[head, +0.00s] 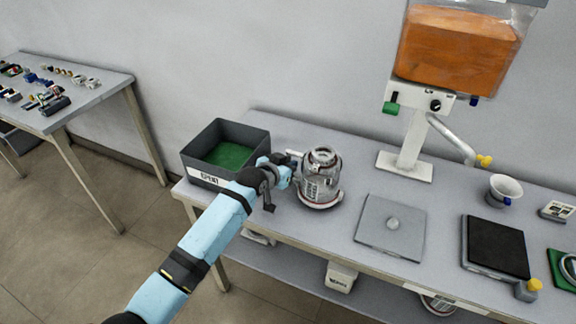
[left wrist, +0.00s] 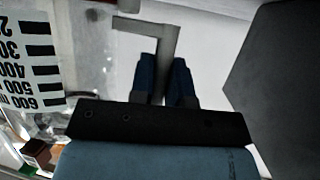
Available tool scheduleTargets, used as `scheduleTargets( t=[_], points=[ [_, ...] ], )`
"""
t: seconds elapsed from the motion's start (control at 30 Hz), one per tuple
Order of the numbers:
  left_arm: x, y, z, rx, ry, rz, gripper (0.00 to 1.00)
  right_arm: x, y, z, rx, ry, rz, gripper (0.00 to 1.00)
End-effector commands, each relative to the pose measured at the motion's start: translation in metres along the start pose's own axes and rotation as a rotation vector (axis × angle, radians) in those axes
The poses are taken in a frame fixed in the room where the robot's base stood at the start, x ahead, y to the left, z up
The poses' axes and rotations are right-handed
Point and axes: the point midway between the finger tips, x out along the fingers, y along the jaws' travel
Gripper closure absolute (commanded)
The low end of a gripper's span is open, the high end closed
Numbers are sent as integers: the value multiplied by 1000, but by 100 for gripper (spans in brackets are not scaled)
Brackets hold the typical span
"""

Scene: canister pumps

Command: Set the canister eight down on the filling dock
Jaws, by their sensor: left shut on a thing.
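A clear canister (head: 322,168) with a grey lid, a printed scale and a reddish base ring is upright over the table's left part. Its number cannot be read. My left gripper (head: 289,169) is at its left side. In the left wrist view my left gripper's dark blue fingers (left wrist: 165,80) are shut on the grey handle (left wrist: 168,42), and the canister's scale (left wrist: 32,60) shows upside down at left. Whether the base touches the table cannot be told. A grey square plate with a pale round nub (head: 373,238), perhaps the filling dock, lies to the right. My right gripper is out of view.
A dark bin with a green floor (head: 242,135) stands left of the canister. A dispenser with an orange-filled hopper (head: 455,45) stands behind the plate. A black-topped scale (head: 495,247) and white cup (head: 504,190) are to the right. Table surface between canister and plate is clear.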

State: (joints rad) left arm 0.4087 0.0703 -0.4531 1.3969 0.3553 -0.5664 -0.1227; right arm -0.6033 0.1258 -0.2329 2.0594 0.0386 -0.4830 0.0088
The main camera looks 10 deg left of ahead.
Motion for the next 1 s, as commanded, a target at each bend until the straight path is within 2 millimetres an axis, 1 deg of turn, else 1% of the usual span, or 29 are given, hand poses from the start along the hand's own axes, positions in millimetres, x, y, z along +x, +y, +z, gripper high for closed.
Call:
scheduleTargets(
  t=[0.1, 0.13, 0.17, 0.2, 0.23, 0.53, 0.63, 0.77, 1.0],
  points=[
    [1, 0, 2, -1, 1, 0, 100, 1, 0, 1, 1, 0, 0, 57],
    [1, 0, 2, 0, 0, 0, 79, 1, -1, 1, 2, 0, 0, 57],
    [1, 0, 2, 0, 0, 0, 72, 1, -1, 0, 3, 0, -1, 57],
    [1, 0, 2, 0, 0, 0, 63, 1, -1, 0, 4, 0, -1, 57],
    [1, 0, 2, 0, 0, 0, 58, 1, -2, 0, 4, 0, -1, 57],
    [0, 0, 0, 0, 1, 0, 58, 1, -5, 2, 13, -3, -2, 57],
    [-8, 0, 0, 0, 0, 0, 58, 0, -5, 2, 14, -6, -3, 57],
    [-32, -1, 0, 1, 0, -1, 58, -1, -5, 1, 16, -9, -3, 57],
    [-84, 0, 0, 1, 0, 0, 58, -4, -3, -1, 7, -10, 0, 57]
  ],
)
